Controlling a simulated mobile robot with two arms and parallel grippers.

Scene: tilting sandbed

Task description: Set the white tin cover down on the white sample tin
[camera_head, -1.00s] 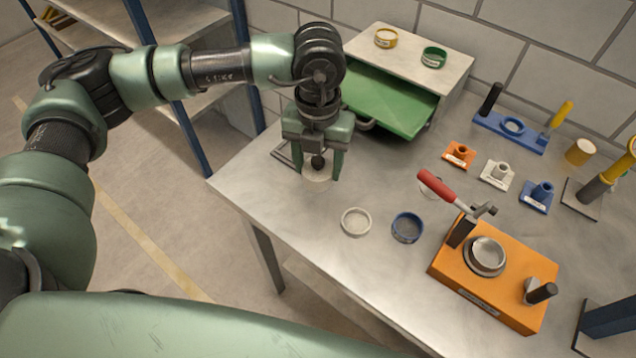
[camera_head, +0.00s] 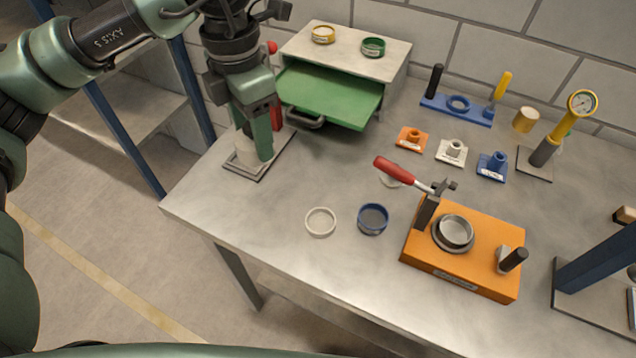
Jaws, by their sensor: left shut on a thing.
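My left gripper (camera_head: 258,155) is over the grey plate at the table's left end, pointing down. It is shut on the white tin cover, which is mostly hidden by the fingers. A pale round shape (camera_head: 247,154) shows beside the fingers; I cannot tell where the cover ends and what stands on the plate begins. The white sample tin (camera_head: 320,234), a shallow open round dish, appears to be the one on the table to the right of the gripper, well apart from it. My right gripper is not in view.
A blue tin (camera_head: 373,232) stands beside the white one. An orange fixture (camera_head: 425,258) with a red-handled clamp is to the right. A cabinet with a green drawer (camera_head: 330,95) pulled out stands behind. Red parts show behind my gripper. The table front-left is clear.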

